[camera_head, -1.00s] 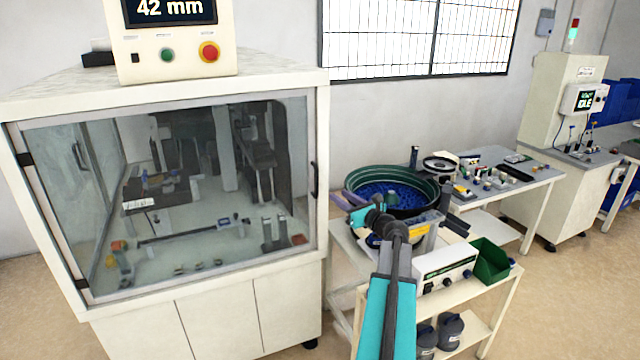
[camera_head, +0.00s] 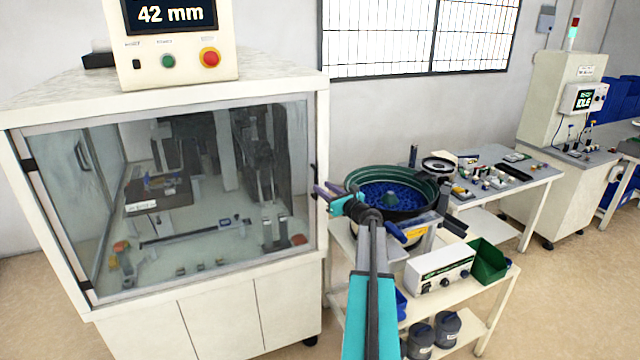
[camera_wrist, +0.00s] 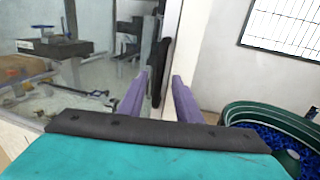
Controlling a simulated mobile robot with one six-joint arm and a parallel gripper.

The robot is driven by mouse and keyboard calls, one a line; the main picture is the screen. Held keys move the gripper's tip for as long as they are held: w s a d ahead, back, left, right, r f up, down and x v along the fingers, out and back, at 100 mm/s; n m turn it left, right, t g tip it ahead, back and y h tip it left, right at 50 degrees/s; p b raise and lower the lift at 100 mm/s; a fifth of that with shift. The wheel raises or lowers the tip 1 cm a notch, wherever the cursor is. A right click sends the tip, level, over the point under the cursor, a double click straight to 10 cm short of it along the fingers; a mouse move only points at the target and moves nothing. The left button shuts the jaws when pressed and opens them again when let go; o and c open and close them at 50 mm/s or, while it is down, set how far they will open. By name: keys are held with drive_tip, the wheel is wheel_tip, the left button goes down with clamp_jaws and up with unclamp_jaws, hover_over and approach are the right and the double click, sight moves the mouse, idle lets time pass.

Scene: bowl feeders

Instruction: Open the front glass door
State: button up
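The front glass door (camera_head: 200,200) of the white cabinet is closed, with hinges on its left edge and a dark vertical handle (camera_head: 314,180) on its right edge. In the wrist view the black handle (camera_wrist: 161,72) shows between and beyond the two purple fingers. My gripper (camera_head: 322,193) is beside the handle at the cabinet's right front corner, its fingers apart; it also shows in the wrist view (camera_wrist: 160,95). My gripper is open and holds nothing. I cannot tell how deep the handle sits between the fingers.
A green bowl feeder (camera_head: 432,190) with blue parts stands on a cart to the right, close to my arm. A white control box (camera_head: 440,270) and green bin (camera_head: 488,262) are on the cart. The floor in front of the cabinet's right side is partly visible.

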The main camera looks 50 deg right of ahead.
sight(317, 183)
drive_tip(key=shift+w+d+p, duration=0.2)
drive_tip(key=shift+w+p, duration=0.05)
drive_tip(key=shift+w, duration=0.6)
drive_tip(key=shift+w+d+p, duration=0.15)
drive_tip(key=shift+w+p, duration=0.1)
drive_tip(key=shift+w, duration=0.6)
